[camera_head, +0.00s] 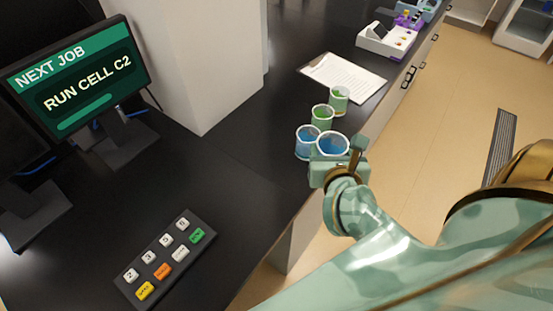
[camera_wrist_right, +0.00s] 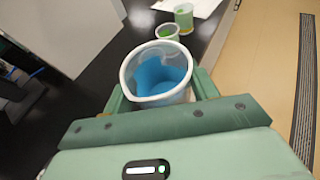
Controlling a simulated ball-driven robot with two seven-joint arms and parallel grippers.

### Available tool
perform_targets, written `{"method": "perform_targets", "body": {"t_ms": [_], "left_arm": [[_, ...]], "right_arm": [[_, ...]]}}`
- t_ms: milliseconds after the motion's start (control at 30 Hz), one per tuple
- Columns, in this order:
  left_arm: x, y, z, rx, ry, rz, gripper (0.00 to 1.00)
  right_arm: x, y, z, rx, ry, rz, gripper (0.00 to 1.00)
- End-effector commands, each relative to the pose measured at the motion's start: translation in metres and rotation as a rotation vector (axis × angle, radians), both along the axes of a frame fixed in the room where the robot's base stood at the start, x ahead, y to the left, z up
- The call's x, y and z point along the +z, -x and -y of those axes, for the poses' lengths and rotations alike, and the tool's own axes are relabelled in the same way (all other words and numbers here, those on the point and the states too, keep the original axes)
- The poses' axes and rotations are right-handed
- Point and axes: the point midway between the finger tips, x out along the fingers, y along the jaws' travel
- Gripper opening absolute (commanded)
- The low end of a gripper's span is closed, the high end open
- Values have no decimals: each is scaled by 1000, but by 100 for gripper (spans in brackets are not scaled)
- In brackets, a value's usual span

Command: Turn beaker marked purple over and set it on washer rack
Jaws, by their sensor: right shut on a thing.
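My right gripper (camera_head: 336,168) is shut on a clear beaker with blue inside (camera_head: 331,146), near the counter's right edge. In the right wrist view this blue beaker (camera_wrist_right: 158,76) sits between the two fingers, mouth up and slightly tilted. A second blue beaker (camera_head: 306,141) stands close on its left. Two beakers with green, a nearer one (camera_head: 322,117) and a farther one (camera_head: 339,99), stand behind them. I cannot make out a purple mark on any beaker. No washer rack is recognisable. My left gripper is not in view.
A clipboard with paper (camera_head: 343,76) lies behind the beakers. A white device (camera_head: 386,41) stands farther back. A button panel (camera_head: 166,259) lies at the front left, a monitor (camera_head: 80,78) behind it. A white pillar (camera_head: 208,60) rises at the back. The middle counter is clear.

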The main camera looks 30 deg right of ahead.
Motion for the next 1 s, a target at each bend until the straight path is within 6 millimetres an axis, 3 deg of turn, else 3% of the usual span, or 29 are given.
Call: {"method": "perform_targets", "body": {"t_ms": [100,400,467,733,833,1000], "left_arm": [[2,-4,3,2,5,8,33],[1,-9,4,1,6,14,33],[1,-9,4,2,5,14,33],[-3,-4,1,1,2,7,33],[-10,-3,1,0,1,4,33],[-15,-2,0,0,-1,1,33]], "right_arm": [[-1,7,5,-23,-1,1,33],[-4,0,3,-22,-2,2,33],[-8,-10,0,-22,-3,3,33],[-42,-83,-26,-20,-2,2,33],[-67,-99,-31,-19,-1,-2,33],[-86,-114,-37,-19,-1,0,33]]}}
